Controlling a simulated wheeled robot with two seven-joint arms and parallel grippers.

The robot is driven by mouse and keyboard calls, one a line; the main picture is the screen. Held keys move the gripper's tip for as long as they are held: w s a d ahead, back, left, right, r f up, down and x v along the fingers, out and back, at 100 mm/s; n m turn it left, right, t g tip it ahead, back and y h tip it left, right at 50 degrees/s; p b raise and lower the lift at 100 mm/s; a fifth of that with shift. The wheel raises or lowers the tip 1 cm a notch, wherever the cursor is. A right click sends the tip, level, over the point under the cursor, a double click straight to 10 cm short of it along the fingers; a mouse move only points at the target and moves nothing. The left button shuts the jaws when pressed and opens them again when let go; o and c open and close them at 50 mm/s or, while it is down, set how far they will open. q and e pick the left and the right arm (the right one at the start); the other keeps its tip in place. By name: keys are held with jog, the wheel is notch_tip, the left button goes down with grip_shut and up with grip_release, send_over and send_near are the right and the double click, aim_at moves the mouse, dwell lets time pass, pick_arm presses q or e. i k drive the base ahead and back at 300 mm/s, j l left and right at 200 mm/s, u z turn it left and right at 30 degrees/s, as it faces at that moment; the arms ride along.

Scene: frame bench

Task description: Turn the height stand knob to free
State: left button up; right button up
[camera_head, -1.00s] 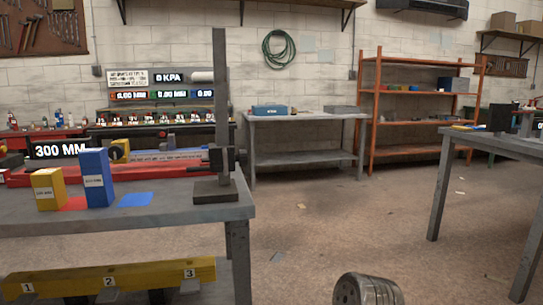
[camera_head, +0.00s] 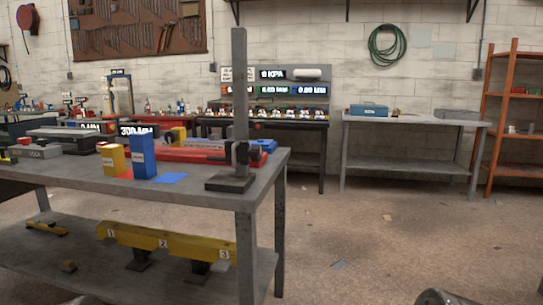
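The height stand (camera_head: 240,90) is a tall grey upright post on a dark square base (camera_head: 230,182), near the right end of the grey workbench (camera_head: 205,197). A dark slide block (camera_head: 240,152) sits low on the post, with small dark parts sticking out to its right. The knob is too small to tell apart from the block, and its setting cannot be read. Neither gripper shows, and nothing is seen touching the stand.
A yellow block (camera_head: 114,160) and a taller blue block (camera_head: 143,157) stand left of the stand. A blue flat patch (camera_head: 170,178) lies between. A yellow numbered beam (camera_head: 165,242) rests on the lower shelf. Open floor (camera_head: 350,230) lies right of the bench.

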aim_at(256, 154)
jog(key=i+l+u, duration=0.15)
jog(key=u, duration=0.2)
jog(key=l+u, duration=0.35)
jog(key=i+l+u, duration=0.1)
jog(key=l+u, duration=0.25)
